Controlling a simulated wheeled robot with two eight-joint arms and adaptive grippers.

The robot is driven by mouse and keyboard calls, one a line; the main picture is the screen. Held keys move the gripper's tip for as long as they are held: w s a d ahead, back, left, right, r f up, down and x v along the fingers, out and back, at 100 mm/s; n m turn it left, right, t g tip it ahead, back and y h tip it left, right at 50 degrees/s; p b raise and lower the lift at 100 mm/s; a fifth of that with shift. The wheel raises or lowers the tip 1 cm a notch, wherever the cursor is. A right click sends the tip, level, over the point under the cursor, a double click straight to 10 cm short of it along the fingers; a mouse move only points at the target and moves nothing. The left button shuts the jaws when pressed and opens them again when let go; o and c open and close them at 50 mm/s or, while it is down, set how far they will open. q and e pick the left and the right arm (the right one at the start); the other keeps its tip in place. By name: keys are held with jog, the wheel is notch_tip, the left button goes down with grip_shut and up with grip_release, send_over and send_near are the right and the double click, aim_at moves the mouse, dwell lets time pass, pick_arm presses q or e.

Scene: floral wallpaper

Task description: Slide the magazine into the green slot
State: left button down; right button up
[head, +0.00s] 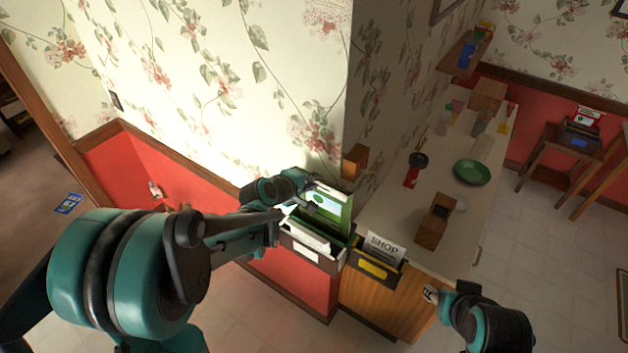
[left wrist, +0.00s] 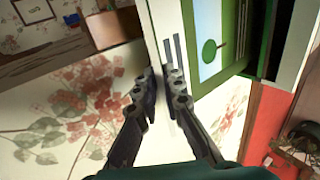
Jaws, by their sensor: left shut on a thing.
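My left gripper (left wrist: 162,85) is shut on the magazine (left wrist: 178,45), with its two fingers on either side of the white edge. The magazine's cover is green and white with a pale blue picture.
A second holder (head: 374,268) with a yellow label and a SHOP paper (head: 384,247) is just right. A counter (head: 451,190) carries a green plate (head: 472,172), a wooden block (head: 433,224) and several small things. Floral wall stands close behind the magazine.

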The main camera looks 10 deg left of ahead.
pick_arm(q)
jog(key=shift+a+f+b, duration=0.1)
jog(key=shift+f+b, duration=2.75)
jog(key=shift+f, duration=0.6)
jog(key=c, duration=1.6)
grip_release()
jog(key=shift+o, duration=0.2)
jog(key=v, duration=1.2)
jog(key=shift+r, duration=0.25)
